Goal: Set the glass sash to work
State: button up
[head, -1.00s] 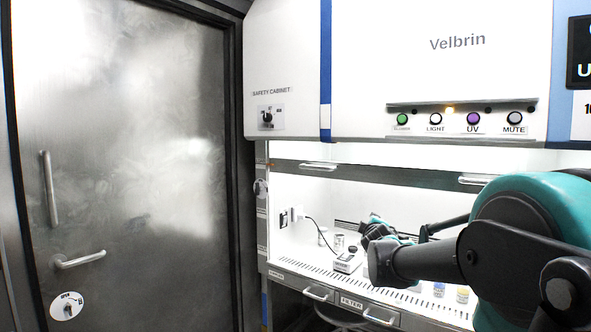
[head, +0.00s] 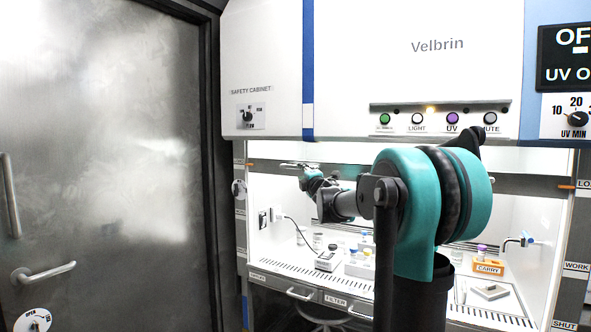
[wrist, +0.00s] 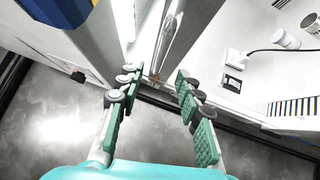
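The glass sash (head: 530,183) of the safety cabinet is raised, with a grey bar along its lower edge. Its right end is near the top label on the right post, above WORK and SHUT. My gripper (head: 306,174) is at the left handle (head: 288,165) of the sash, partly hiding it. In the wrist view my gripper (wrist: 156,85) has its green-padded fingers spread with nothing clamped between them. A shiny metal bar, seemingly the sash handle (wrist: 170,42), lies just beyond the fingertips. Contact cannot be told. My arm hides the middle of the sash.
The work surface (head: 275,264) inside holds a corded device (head: 328,259), several vials and an orange CARRY rack (head: 487,264). Buttons (head: 433,118) and a UV timer dial (head: 577,118) are above. A metal door (head: 110,150) stands at left.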

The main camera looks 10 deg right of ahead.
aim_at(297, 168)
jog(key=x, duration=0.8)
jog(key=shift+w, duration=0.4)
grip_shut()
